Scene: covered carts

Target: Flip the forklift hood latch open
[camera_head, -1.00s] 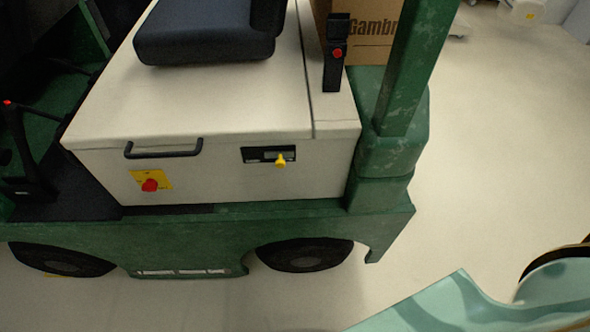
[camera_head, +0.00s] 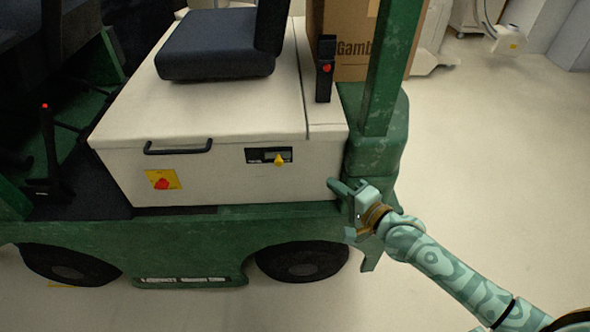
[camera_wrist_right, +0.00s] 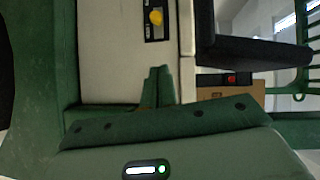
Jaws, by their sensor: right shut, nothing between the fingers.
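The forklift's cream hood (camera_head: 225,178) is down and carries a dark seat. Its latch, a yellow knob (camera_head: 279,160) on a small black plate, is on the side face, right of a black handle. The knob also shows near the top of the right wrist view (camera_wrist_right: 155,17). My right gripper (camera_head: 338,187) is beside the hood's lower right corner, right of and below the latch and apart from it. Its fingers (camera_wrist_right: 158,84) are shut and empty. My left gripper is not in view.
A red knob on a yellow plate (camera_head: 162,180) is below the black handle (camera_head: 178,148). A green post (camera_head: 388,75) and green frame (camera_head: 225,228) border the hood. A cardboard box (camera_head: 352,60) stands behind. The floor at right is open.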

